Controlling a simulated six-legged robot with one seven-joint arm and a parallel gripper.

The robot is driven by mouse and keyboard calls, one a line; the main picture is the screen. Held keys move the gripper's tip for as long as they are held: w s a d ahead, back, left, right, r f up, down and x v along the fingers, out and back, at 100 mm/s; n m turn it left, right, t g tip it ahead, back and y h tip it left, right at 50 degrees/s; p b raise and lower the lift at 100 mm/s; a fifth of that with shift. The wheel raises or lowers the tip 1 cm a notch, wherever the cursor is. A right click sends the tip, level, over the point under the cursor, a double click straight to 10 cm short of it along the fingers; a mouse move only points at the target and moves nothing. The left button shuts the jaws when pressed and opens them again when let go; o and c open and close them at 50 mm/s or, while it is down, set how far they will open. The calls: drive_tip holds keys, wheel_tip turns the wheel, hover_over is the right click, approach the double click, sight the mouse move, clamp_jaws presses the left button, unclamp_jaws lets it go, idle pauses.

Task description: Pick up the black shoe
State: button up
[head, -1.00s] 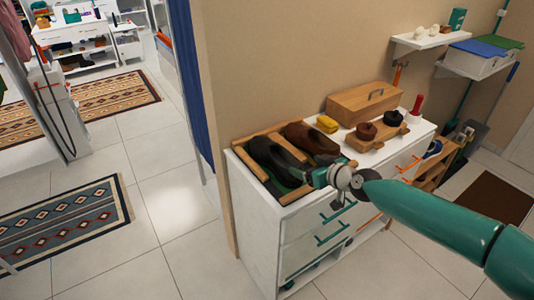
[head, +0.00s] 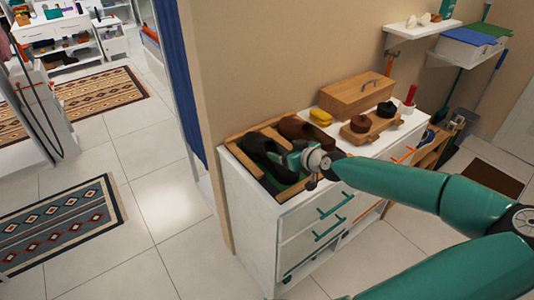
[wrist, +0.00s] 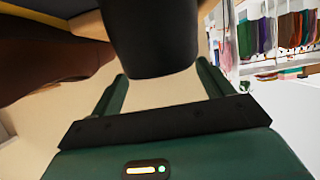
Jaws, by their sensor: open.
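The black shoe (head: 262,146) lies in a wooden-edged tray with a green base (head: 268,180), on top of the white cabinet. My gripper (head: 290,160) is at the near end of the black shoe in the head view and partly hides it. In the wrist view, my gripper (wrist: 163,72) is open, with one green finger on each side of the rounded end of the black shoe (wrist: 150,40). I cannot tell whether the fingers touch it. A brown shoe (head: 299,127) lies beside the black one and also shows in the wrist view (wrist: 45,60).
On the white cabinet (head: 258,225) are a yellow item (head: 320,117), a wooden box (head: 357,94) and a wooden stand (head: 372,130) with a brown and a black round item. A beige wall (head: 270,60) rises behind.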

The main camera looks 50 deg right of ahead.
sight(274, 145)
drive_tip(key=shift+r+x, duration=0.1)
drive_tip(key=shift+x, duration=1.4)
drive_tip(key=shift+r+x, duration=0.15)
drive_tip(key=shift+x, duration=1.35)
drive_tip(key=shift+w+a, duration=0.1)
drive_tip(key=shift+w, duration=0.05)
drive_tip(key=c, duration=1.4)
drive_tip(key=shift+r, duration=0.15)
